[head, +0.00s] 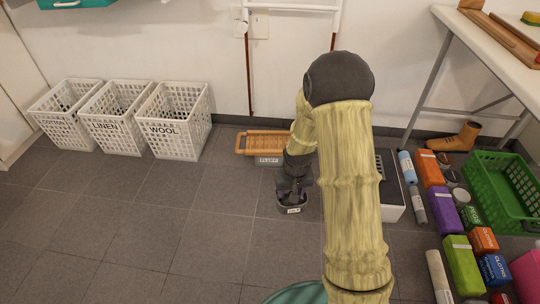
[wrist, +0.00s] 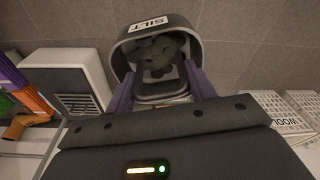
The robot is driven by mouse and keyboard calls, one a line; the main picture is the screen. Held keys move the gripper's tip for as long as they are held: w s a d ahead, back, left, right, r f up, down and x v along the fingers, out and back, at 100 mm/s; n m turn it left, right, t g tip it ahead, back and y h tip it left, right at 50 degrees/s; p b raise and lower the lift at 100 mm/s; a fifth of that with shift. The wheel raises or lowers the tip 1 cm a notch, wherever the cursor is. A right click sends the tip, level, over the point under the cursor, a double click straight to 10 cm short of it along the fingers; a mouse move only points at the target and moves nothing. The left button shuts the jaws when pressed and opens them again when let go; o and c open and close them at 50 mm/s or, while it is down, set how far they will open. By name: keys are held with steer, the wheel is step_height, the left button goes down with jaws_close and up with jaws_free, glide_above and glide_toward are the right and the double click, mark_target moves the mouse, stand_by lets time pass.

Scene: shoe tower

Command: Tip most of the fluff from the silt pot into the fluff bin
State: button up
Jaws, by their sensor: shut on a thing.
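The silt pot (wrist: 185,28) is a dark tub with a white SILT label, seen at the top of the wrist view with grey lumps of fluff (wrist: 158,52) inside. My gripper (wrist: 160,92) has its two purple fingers on either side of the pot's near end, shut on it. In the head view the pot (head: 291,209) hangs below my gripper (head: 294,187), low over or on the floor; I cannot tell whether it touches.
White baskets marked LINEN (head: 115,128) and WOOL (head: 178,130) stand at the left wall. A white vented box (head: 391,200), several boxes and bottles, and a green crate (head: 500,190) fill the right. The left floor is clear.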

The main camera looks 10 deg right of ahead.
steer(key=o, duration=0.5)
steer(key=c, duration=0.7)
step_height(320, 180, up, 15)
steer(key=p, duration=1.5)
steer(key=shift+c, duration=0.2)
steer(key=shift+f, duration=0.1)
